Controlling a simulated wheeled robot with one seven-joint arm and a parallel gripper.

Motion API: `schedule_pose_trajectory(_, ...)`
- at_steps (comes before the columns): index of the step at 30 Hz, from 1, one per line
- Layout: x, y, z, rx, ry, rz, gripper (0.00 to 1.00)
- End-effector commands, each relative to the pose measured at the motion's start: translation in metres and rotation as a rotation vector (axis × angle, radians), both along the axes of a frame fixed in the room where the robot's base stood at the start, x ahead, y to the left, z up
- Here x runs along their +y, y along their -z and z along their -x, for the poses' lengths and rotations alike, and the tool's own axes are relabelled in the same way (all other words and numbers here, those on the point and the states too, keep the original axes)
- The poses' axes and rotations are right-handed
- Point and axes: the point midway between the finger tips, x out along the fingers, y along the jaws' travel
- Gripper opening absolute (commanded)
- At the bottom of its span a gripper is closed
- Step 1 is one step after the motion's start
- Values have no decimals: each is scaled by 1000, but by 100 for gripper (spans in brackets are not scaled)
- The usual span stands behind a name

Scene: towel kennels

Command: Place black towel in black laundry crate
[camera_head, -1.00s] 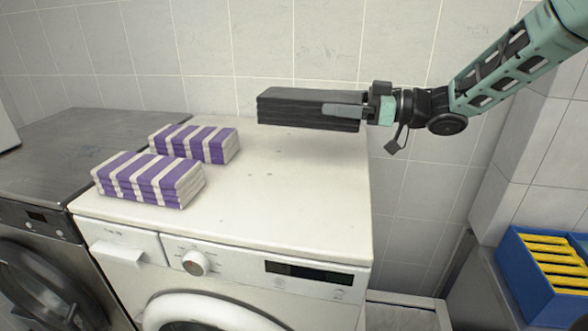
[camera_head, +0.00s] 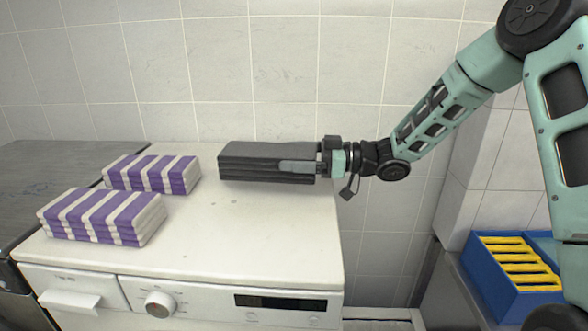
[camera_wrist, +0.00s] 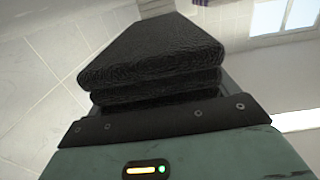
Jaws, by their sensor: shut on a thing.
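The black towel (camera_head: 255,160) is a folded, layered stack, held level by my gripper (camera_head: 298,166) over the back right of the white washing machine top. My gripper is shut on the right end of the towel. In the wrist view, the towel (camera_wrist: 155,60) fills the middle, its folded layers facing the camera. In the head view I cannot tell whether its underside touches the machine top. No black laundry crate shows in either view.
Two purple and white striped towel stacks (camera_head: 152,173) (camera_head: 102,216) lie on the left of the white washing machine (camera_head: 220,245). A grey metal machine (camera_head: 50,170) adjoins it at left. A blue crate (camera_head: 490,285) with yellow towels (camera_head: 515,262) stands lower right. A tiled wall is behind.

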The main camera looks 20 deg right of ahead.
Motion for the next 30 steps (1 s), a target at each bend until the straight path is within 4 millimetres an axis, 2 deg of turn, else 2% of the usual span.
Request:
schedule_pose_trajectory(9, 1, 32, 0, 1, -1, -2, 59)
schedule_pose_trajectory(23, 1, 42, 0, -1, -1, 0, 59)
schedule_pose_trajectory(24, 0, 41, 0, -1, 0, 0, 97)
schedule_pose_trajectory(25, 0, 41, 0, 0, 0, 1, 100)
schedule_pose_trajectory(30, 0, 41, 0, 0, 0, 1, 100)
